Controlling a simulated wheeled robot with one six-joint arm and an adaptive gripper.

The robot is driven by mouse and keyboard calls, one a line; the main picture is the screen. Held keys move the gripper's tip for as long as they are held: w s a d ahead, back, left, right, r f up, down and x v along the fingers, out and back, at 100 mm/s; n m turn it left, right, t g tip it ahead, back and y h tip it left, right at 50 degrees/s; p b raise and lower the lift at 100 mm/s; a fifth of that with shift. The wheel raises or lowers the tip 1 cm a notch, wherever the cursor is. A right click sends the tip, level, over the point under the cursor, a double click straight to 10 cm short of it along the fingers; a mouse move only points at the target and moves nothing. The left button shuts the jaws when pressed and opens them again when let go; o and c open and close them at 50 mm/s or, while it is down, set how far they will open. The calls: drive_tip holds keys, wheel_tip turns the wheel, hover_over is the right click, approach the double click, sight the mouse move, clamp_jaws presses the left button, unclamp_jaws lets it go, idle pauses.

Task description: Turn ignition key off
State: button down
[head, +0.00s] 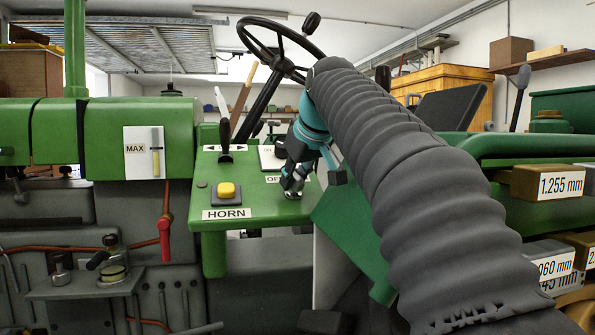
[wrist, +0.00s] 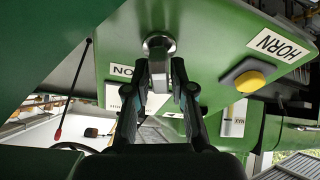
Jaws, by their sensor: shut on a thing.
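The ignition switch is a round metal fitting (wrist: 159,43) on the green panel, seen in the wrist view. A grey metal key (wrist: 178,72) shows below it, between the fingertips of my gripper (wrist: 173,82). My gripper is shut on the key. In the head view my gripper (head: 294,186) points down at the front right of the green panel (head: 250,198), and it hides most of the key. A label starting "OF" (head: 273,180) is partly covered beside it. In the wrist view a label (wrist: 121,71) near the switch is partly hidden by a finger.
A yellow horn button (head: 227,190) with a HORN label (head: 227,213) sits left of my gripper. A black lever (head: 225,140) stands behind it. The steering wheel (head: 279,45) rises behind my arm. A red-handled lever (head: 164,237) hangs at the left.

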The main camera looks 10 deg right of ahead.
drive_tip(key=shift+n, duration=0.5)
drive_tip(key=c, duration=1.1)
unclamp_jaws()
drive_tip(key=shift+s+r, duration=0.1)
drive_tip(key=v, duration=1.1)
drive_tip(key=shift+s+d+r, duration=0.15)
drive_tip(key=shift+s+r, duration=0.05)
drive_tip(key=shift+s, duration=0.05)
drive_tip(key=shift+s+d, duration=0.1)
